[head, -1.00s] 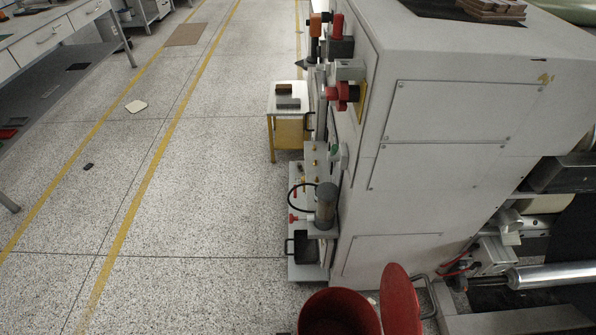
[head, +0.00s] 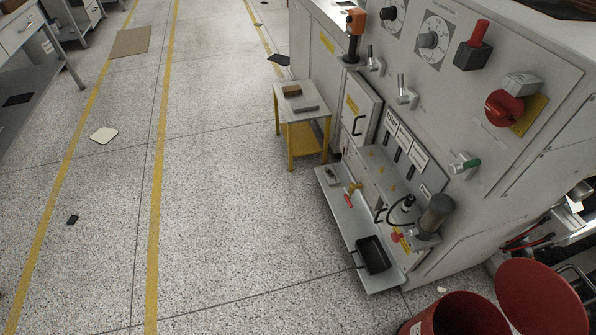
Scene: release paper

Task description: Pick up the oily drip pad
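I cannot tell for sure which thing is the oily drip pad. A flat cream pad with a dark edge (head: 104,135) lies on the floor at the left, by the left yellow line. A small black flat piece (head: 72,220) lies on the floor nearer to me. A dark flat piece (head: 279,60) lies on the floor at the back, near the yellow line by the machine. A black shallow tray (head: 373,255) sits on the machine's low ledge. My gripper is not in view.
The grey machine (head: 540,110) with knobs and levers fills the right. A red bin with its lid open (head: 540,300) stands at the lower right. A small yellow-legged table (head: 301,98) stands by the machine. A brown mat (head: 130,42) lies farther back. The middle floor is clear.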

